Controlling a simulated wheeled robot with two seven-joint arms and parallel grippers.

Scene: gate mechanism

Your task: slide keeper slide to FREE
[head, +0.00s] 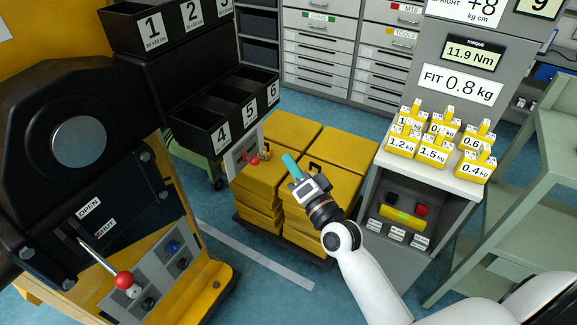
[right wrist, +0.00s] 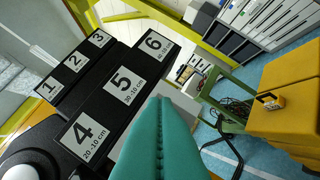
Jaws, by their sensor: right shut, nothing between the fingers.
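My right gripper (head: 289,160) has teal fingers, shut and empty, above the yellow blocks. Its pressed-together fingers fill the lower middle of the right wrist view (right wrist: 160,105). A small grey panel (head: 241,151) with a red knob (head: 254,161) is left of the fingertips, under the numbered bins; the fingers are apart from it. I cannot read a FREE label there, so I cannot tell if this is the keeper slide. At the left, a lever with a red ball (head: 123,280) stands by a slot marked OPEN and SHUT. My left gripper is not in view.
Black numbered bins (head: 222,112) rise left of the gripper. Yellow blocks (head: 349,152) are stacked below it. A grey weighing stand (head: 437,176) with yellow weights is at right, beside a green-grey shelf (head: 556,135). Blue floor is open at front centre.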

